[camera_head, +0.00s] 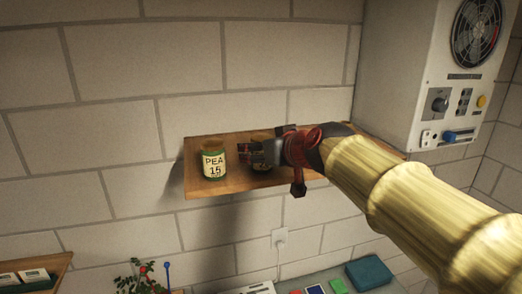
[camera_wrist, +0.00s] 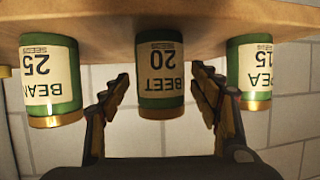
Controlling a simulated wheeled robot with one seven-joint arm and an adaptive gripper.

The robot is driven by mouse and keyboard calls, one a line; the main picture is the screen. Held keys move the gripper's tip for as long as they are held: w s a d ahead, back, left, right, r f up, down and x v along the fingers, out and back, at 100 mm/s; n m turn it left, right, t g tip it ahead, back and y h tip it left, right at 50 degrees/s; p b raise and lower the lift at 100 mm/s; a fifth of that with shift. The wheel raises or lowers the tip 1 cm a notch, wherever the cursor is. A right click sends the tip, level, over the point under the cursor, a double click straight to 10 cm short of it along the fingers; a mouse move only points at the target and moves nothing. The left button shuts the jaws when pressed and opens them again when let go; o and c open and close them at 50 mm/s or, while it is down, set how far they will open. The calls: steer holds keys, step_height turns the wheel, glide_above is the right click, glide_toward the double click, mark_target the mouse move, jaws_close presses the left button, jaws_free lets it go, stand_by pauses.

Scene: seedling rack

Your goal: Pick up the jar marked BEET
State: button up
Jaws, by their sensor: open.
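The BEET jar (camera_wrist: 160,75), green with a cream label reading BEET 20 and a gold lid, is in the middle of the wrist view, which shows the scene upside down. My gripper (camera_wrist: 160,84) is open, with one finger on each side of this jar; I cannot tell whether either finger touches it. In the head view my gripper (camera_head: 246,153) is over the shelf and hides most of the jar (camera_head: 262,166) behind it.
The PEA jar (camera_head: 213,162) stands on the wooden shelf (camera_head: 225,188), left of my gripper. In the wrist view the BEAN jar (camera_wrist: 50,80) is at left and the PEA jar (camera_wrist: 249,72) at right, close to the fingers. A white fan unit (camera_head: 410,70) is at upper right.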

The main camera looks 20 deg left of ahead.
steer(key=shift+s+d+r, duration=0.15)
steer(key=shift+s+r, duration=0.05)
steer(key=shift+s, duration=0.1)
steer(key=shift+w+f, duration=0.1)
steer(key=shift+w, duration=0.1)
steer(key=c, duration=0.4)
steer(key=shift+s, duration=0.1)
steer(key=shift+c, duration=1.2)
steer(key=c, duration=0.7)
